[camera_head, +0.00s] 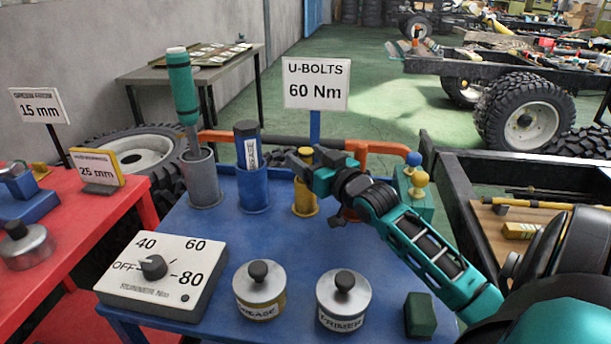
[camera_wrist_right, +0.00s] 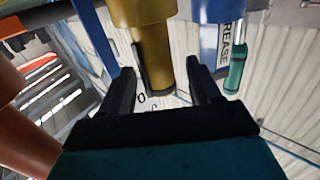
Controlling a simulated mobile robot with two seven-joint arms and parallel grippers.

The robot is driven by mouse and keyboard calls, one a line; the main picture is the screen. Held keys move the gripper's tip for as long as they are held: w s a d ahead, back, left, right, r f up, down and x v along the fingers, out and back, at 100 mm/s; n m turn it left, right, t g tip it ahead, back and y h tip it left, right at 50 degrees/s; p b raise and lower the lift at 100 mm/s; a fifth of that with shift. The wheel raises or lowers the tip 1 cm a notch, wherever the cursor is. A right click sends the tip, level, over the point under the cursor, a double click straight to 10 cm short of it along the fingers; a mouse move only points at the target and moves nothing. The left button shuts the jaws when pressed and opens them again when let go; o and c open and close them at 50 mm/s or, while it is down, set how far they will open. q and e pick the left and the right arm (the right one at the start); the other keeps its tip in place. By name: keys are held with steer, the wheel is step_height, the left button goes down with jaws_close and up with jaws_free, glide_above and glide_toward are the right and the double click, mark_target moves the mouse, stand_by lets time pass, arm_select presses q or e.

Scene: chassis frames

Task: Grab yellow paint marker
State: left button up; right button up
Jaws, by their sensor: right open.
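The yellow paint marker (camera_head: 304,152) stands upright in a yellow cup (camera_head: 304,199) on the blue table, partly hidden by my right gripper. In the right wrist view, which looks upside down, the marker (camera_wrist_right: 156,62) hangs from the cup (camera_wrist_right: 139,11) at the top and lies between the two fingers. My right gripper (camera_head: 303,166) is open at the marker's upper part. My left gripper is out of view.
A blue cup (camera_head: 252,190) with a grease marker (camera_head: 247,145) and a grey cup (camera_head: 201,184) with a teal screwdriver (camera_head: 182,88) stand left. A torque dial box (camera_head: 160,273), two knobbed tins (camera_head: 260,293) and a green block (camera_head: 420,316) are in front. An orange pipe (camera_head: 376,147) runs behind.

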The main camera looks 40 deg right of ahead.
steer(key=shift+w+d, duration=0.1)
steer(key=shift+w, duration=0.5)
steer(key=c, duration=1.1)
